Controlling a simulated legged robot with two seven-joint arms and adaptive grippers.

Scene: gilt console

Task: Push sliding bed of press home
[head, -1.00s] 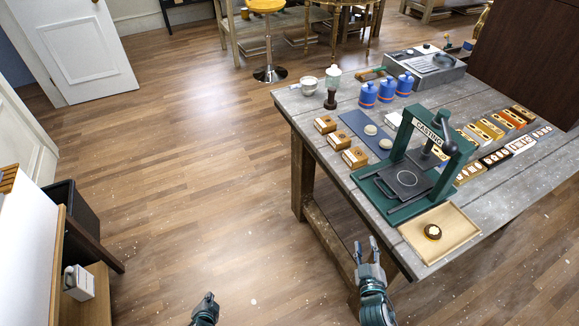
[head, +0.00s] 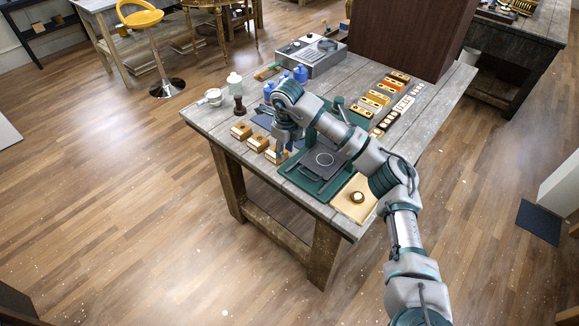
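The casting press stands near the front edge of the grey plank table; its green base (head: 302,183) shows, but my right arm hides most of its upright frame. The dark sliding bed (head: 322,161), a flat plate with a ring mark, shows on the base in front of the frame. My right gripper (head: 281,150) points down to the left of the bed, above or beside the small wooden blocks. Its fingers are small and dark, so their opening and any contact are unclear. My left gripper is out of view.
A wooden tray (head: 345,207) with a round brown piece lies right of the press. Small wooden blocks (head: 257,144) sit at its left. Blue jars (head: 300,74), a grey machine (head: 309,56) and a large brown box (head: 408,32) stand farther back.

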